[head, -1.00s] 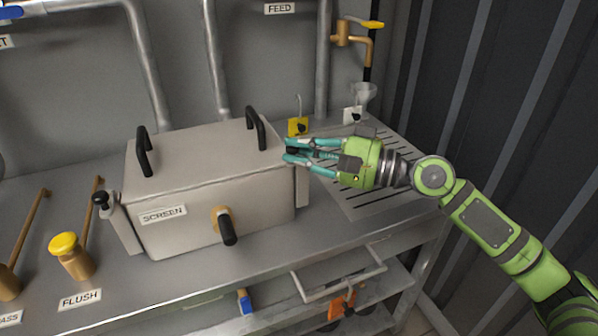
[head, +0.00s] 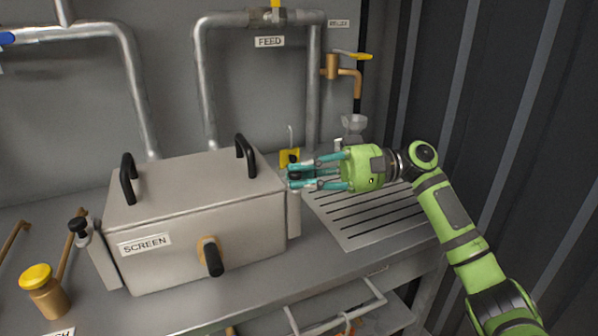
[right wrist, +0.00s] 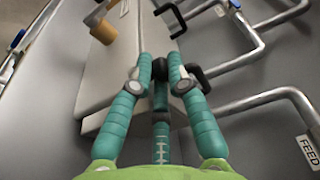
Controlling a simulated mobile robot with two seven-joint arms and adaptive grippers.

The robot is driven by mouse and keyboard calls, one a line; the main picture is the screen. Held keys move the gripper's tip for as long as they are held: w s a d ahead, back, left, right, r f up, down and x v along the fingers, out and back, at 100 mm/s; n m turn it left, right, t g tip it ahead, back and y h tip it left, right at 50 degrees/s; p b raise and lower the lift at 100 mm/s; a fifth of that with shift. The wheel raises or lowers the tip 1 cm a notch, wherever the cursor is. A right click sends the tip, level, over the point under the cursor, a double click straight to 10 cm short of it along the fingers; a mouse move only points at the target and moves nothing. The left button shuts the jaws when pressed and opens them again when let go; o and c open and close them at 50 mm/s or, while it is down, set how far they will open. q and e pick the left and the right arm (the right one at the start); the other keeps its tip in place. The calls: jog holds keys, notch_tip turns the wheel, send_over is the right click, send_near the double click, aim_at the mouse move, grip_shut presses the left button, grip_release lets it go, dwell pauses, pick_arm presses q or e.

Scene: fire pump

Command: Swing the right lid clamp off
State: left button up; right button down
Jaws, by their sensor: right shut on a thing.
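The grey screen box (head: 200,212) stands on the bench with its lid down and two black lid handles (head: 245,157) on top. The right lid clamp (head: 293,214) is a grey bar along the box's right end, upright as far as I can tell. My right gripper (head: 294,177) is at its top, shut on its black knob. In the right wrist view the knob (right wrist: 160,68) sits between the fingertips (right wrist: 160,78). The fingers partly hide the clamp top. The left lid clamp (head: 103,255), with a black knob, stands at the box's left end. My left gripper is not in view.
A yellow tag block (head: 290,157) and a funnel (head: 353,126) stand behind the gripper. A slotted drain plate (head: 365,222) lies clear to the right. Pipes (head: 203,85) run along the back wall. A black-handled fitting (head: 212,258) sticks out of the box front.

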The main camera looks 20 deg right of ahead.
pick_arm(q)
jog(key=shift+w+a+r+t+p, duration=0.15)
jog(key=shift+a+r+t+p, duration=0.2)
jog(key=shift+p, duration=0.3)
pick_arm(e)
jog(key=shift+w+d+r+n+g, duration=0.1)
jog(key=shift+d+r+n+g, duration=0.1)
jog(key=shift+n+g, duration=0.55)
jog(key=shift+w+d+r+n+g, duration=0.1)
jog(key=shift+d+r+n+g, duration=0.2)
jog(key=shift+g, duration=0.75)
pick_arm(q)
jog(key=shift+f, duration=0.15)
pick_arm(e)
jog(key=shift+f+n+g, duration=0.25)
jog(key=shift+g, duration=0.05)
jog(key=c, duration=1.5)
grip_release()
jog(key=shift+f, duration=0.1)
jog(key=d, duration=0.7)
jog(key=shift+d, duration=0.2)
jog(key=shift+w, duration=0.1)
